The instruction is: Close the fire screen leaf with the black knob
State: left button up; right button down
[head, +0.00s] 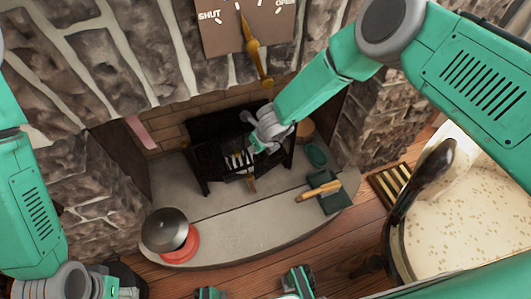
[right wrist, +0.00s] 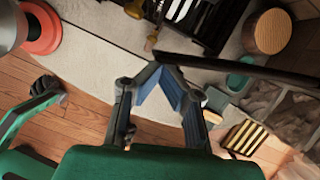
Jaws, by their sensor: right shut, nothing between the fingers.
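A black metal screen or grate with upright panels stands in the fireplace opening; its back panel (head: 215,122) shows in the head view. I cannot tell its leaves apart, and I cannot make out a black knob. My right gripper (head: 258,144) reaches in from the upper right to its front and covers part of it. In the right wrist view, my right gripper (right wrist: 160,68) is shut and empty, its fingertips close to a long black bar (right wrist: 250,72); contact is unclear.
A grey dome (head: 165,229) and red dish (head: 183,248) stand on the hearth's left. A green tray with a wooden-handled tool (head: 318,191) lies at right. A brass lever (head: 254,48) hangs above the opening. A cream chair (head: 465,215) stands at right. The hearth's front middle is clear.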

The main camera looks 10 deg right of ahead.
jog(key=shift+w+a+f+m+h+b, duration=0.15)
jog(key=shift+w+a+m+h+b, duration=0.4)
jog(key=shift+w+m, duration=0.4)
jog(key=shift+w+a+y+b, duration=0.25)
jog(key=shift+w+a+b, duration=0.1)
jog(key=shift+w, duration=0.5)
jog(key=shift+a, duration=0.1)
jog(key=shift+r, duration=0.2)
